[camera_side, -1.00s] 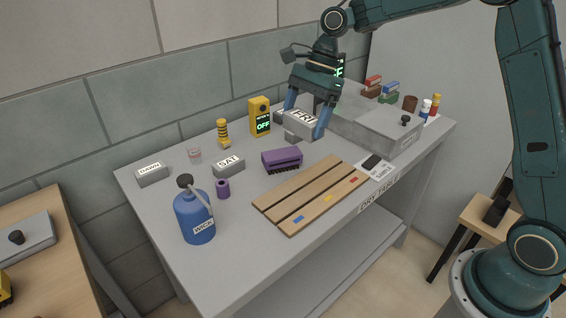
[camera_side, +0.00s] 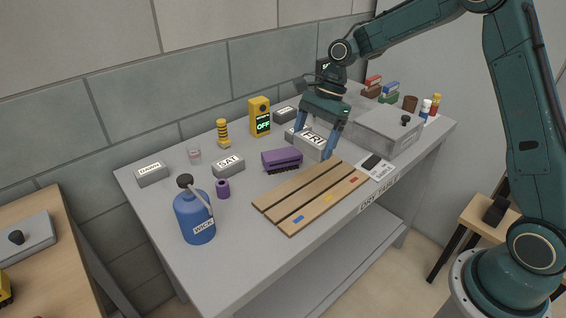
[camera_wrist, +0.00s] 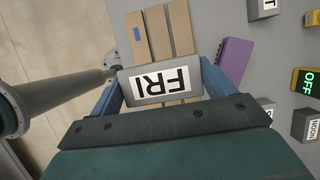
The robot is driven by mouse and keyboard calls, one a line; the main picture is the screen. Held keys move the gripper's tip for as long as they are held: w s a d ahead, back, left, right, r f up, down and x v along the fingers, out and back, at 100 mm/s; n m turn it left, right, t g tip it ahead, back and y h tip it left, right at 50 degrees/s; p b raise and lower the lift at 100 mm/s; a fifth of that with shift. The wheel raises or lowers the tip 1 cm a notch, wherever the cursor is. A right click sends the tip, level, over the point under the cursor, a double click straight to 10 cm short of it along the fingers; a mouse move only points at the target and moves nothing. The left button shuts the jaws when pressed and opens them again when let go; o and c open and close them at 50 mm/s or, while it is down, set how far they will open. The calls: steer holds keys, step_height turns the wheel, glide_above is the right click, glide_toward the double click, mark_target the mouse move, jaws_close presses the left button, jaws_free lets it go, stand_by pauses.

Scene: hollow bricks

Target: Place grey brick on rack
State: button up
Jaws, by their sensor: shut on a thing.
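My gripper (camera_side: 317,146) is shut on a grey brick (camera_side: 311,141) labelled FRI. In the wrist view the FRI brick (camera_wrist: 162,82) sits between the blue fingers, its label upside down, with the rack partly hidden behind it. In the side view the brick is held behind the rack's far right end; its exact height is unclear. Grey bricks labelled SAT (camera_side: 228,166) and DAWN (camera_side: 152,174) stand on the table to the left. The rack's slats look empty.
A purple brush (camera_side: 282,160) lies just behind the rack. A yellow OFF device (camera_side: 260,117) is at the back; a grey lidded box (camera_side: 388,132) and a card (camera_side: 375,167) are right.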

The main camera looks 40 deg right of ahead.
steer(key=shift+f, duration=6.5)
steer(key=shift+f, duration=0.1)
steer(key=o, duration=1.1)
steer(key=v, duration=1.2)
